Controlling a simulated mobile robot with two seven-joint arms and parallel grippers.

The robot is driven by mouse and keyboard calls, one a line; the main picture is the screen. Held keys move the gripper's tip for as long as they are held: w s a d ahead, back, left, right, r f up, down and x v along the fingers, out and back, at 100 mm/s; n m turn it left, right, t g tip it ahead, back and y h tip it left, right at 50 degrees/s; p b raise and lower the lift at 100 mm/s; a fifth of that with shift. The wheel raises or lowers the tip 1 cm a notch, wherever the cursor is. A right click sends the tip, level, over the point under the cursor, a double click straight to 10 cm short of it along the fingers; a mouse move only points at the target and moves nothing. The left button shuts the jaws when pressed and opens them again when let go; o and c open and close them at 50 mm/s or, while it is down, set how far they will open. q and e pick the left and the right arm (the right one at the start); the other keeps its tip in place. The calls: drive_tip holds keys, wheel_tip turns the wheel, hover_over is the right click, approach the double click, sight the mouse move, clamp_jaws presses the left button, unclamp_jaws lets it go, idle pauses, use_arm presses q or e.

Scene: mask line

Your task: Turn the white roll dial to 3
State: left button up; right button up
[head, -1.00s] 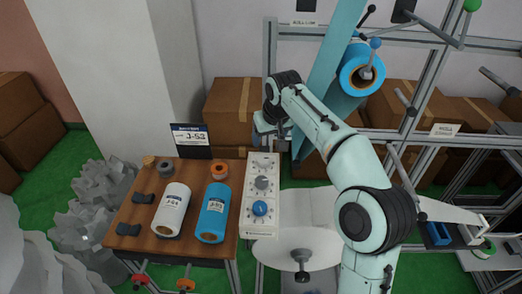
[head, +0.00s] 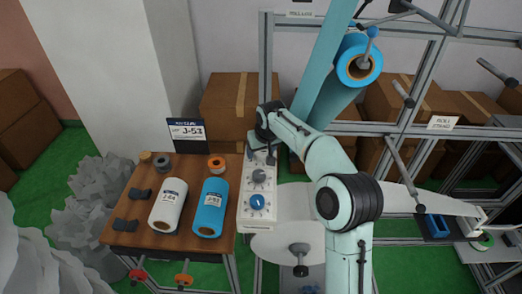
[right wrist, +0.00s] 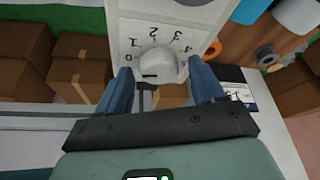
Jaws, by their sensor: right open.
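The white roll dial (right wrist: 158,65) sits on a white panel with printed numbers around it, seen in the right wrist view. A dark mark shows on its near side; I cannot tell which number it points to. My right gripper (right wrist: 161,80) is open, with one blue finger on each side of the dial's near part. I cannot tell whether the fingers touch it. In the head view, my right gripper (head: 261,151) is over the far end of the control panel (head: 244,212) and hides the white dial. My left gripper is not in view.
The panel also carries a grey dial (head: 259,177) and a blue dial (head: 257,202). To the left, a wooden table (head: 140,236) holds a white roll (head: 168,207) and a blue roll (head: 210,207). A sign (head: 187,132) stands behind it.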

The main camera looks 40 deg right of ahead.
drive_tip(key=c, duration=1)
